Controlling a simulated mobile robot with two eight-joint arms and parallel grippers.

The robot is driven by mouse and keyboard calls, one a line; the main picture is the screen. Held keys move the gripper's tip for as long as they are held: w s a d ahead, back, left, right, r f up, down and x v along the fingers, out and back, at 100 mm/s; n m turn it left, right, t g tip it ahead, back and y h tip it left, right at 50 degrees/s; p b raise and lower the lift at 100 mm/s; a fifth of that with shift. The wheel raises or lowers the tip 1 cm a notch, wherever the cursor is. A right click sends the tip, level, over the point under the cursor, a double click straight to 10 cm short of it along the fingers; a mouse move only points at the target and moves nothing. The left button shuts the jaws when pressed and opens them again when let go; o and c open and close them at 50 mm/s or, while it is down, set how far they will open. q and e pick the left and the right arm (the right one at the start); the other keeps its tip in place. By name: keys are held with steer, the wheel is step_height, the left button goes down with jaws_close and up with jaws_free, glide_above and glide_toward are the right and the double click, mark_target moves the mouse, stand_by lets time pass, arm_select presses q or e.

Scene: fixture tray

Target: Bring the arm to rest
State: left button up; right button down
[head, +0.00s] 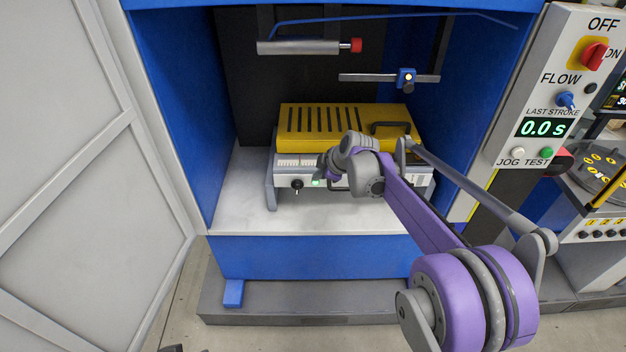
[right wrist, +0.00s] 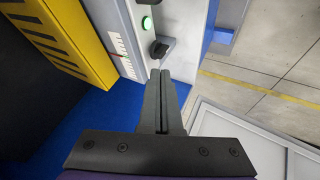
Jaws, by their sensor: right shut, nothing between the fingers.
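My right arm (head: 430,215), purple and grey, reaches from the lower right into the blue machine bay. My right gripper (head: 324,168) is small and partly hidden by its own wrist in the head view. In the right wrist view the two dark fingers of my right gripper (right wrist: 160,85) lie together, shut and empty. Their tips are close to a dark knob (right wrist: 163,47) on the fixture's white front panel. I cannot tell whether they touch it. A lit green button (right wrist: 147,24) is beside the knob. My left gripper is in neither view.
The fixture has a yellow slotted cover (head: 345,125) with a dark handle and stands on a pale bench (head: 240,210). A cylinder with a red end (head: 355,45) hangs above it. A control panel (head: 530,130) is at the right and a grey door (head: 80,160) at the left.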

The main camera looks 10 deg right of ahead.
steer(key=s+a+r+m+h+p, duration=0.1)
steer(key=s+r+m, duration=0.35)
steer(key=s, duration=0.85)
steer(key=s+f+m+h+p, duration=0.1)
steer(key=s+m, duration=0.3)
steer(key=s, duration=0.8)
steer(key=s+f+m+g+h+p, duration=0.1)
steer(key=s+f+m, duration=0.3)
steer(key=s, duration=0.9)
steer(key=shift+s+d+m, duration=0.15)
steer(key=shift+d+m, duration=0.15)
steer(key=shift+m, duration=0.45)
steer(key=shift+f, duration=0.1)
